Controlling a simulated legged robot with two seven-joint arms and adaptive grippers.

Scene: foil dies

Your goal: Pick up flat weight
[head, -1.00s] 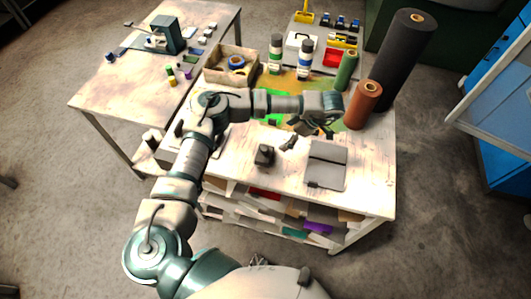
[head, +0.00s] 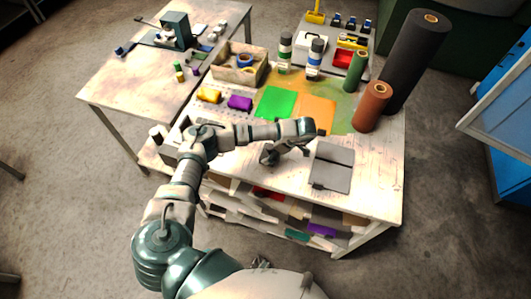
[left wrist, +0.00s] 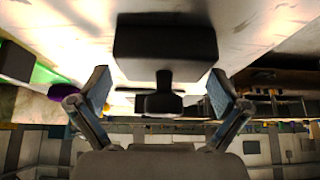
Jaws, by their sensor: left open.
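The flat weight is a dark block with a short stem and knob. In the left wrist view the flat weight (left wrist: 165,42) fills the upper middle, its knob pointing toward me. My left gripper (left wrist: 160,95) is open, with one finger on each side of the knob and visible gaps to both. In the head view the flat weight (head: 269,158) stands on the white table, partly hidden by my left gripper (head: 283,149), which is low over the table beside it. My right gripper is not in view.
A grey folder (head: 332,167) lies just right of the weight. Green (head: 276,101) and orange (head: 317,110) sheets lie behind. A brown roll (head: 372,106) and a tall dark roll (head: 415,62) stand at the right. A wooden tray (head: 238,75) with tape sits at the back.

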